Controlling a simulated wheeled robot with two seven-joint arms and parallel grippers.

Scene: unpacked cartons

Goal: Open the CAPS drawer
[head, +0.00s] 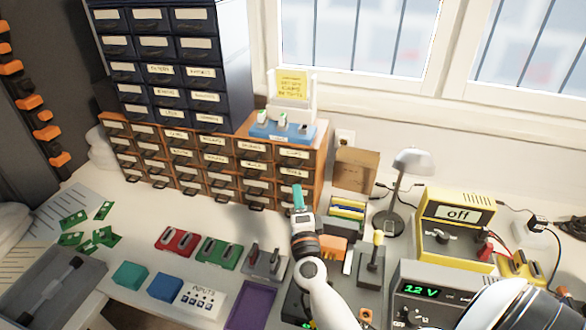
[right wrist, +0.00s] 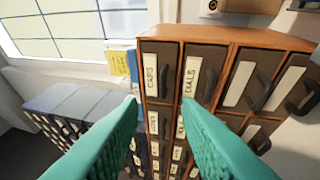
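The CAPS drawer (right wrist: 152,75) is in the wooden drawer cabinet, which shows turned on its side in the right wrist view. Its label seems to read CAPS, and a dark handle sits beside the label. The drawer looks shut. In the head view it appears to be the top-row drawer at the cabinet's right end (head: 294,154); the label is too small to read surely. My right gripper (head: 298,196) is in front of the cabinet's right end. Its teal fingers (right wrist: 158,103) are apart with nothing between them, and they look clear of the handle. My left gripper is not in view.
A DIALS drawer (right wrist: 192,76) adjoins the CAPS drawer. A dark blue drawer unit (head: 165,60) and a blue tray (head: 283,133) stand on the cabinet. A cardboard box (head: 355,170), lamp (head: 408,165) and yellow meter (head: 452,215) are to the right.

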